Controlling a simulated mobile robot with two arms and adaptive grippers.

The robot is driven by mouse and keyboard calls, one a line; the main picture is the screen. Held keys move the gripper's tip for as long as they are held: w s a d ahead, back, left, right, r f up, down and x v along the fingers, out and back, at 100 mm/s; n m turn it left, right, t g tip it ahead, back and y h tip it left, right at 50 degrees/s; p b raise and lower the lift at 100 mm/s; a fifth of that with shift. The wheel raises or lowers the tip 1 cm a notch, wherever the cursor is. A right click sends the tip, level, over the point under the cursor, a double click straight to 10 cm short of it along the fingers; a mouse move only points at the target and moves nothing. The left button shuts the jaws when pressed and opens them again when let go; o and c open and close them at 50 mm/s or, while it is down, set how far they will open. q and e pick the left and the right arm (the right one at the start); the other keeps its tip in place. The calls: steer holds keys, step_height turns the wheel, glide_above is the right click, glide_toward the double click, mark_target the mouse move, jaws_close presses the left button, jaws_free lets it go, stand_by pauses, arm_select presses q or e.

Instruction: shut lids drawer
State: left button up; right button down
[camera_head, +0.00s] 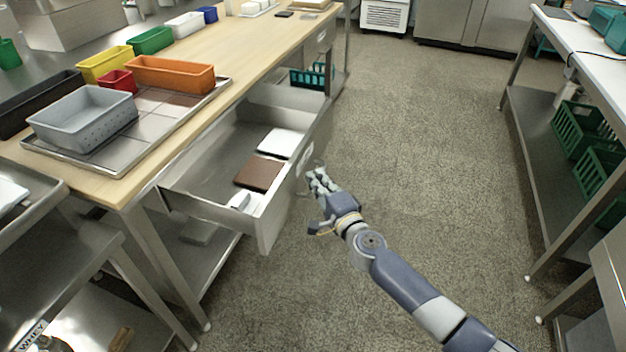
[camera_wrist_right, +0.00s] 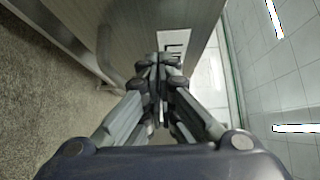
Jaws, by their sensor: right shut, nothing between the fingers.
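The metal drawer (camera_head: 272,222) under the wooden-topped table is pulled out, and its front panel faces the aisle. Inside it lie a white flat item (camera_head: 281,142), a brown flat item (camera_head: 259,173) and small white pieces (camera_head: 243,201). My right gripper (camera_head: 318,174) is shut and empty, just outside the front panel near its label. In the right wrist view its closed fingertips (camera_wrist_right: 160,62) point at the panel (camera_wrist_right: 160,18), beside the white label (camera_wrist_right: 173,42). I cannot tell whether they touch. My left gripper is not in view.
On the wooden table (camera_head: 240,78) stands a metal tray (camera_head: 160,128) with grey (camera_head: 85,117) and orange (camera_head: 170,75) bins. A steel bench (camera_head: 560,40) with green crates below stands at the right. The speckled floor between is clear.

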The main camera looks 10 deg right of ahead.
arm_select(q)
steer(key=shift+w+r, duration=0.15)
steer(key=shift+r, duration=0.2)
arm_select(e)
steer(key=shift+w+a, duration=0.35)
steer(key=shift+a, duration=0.15)
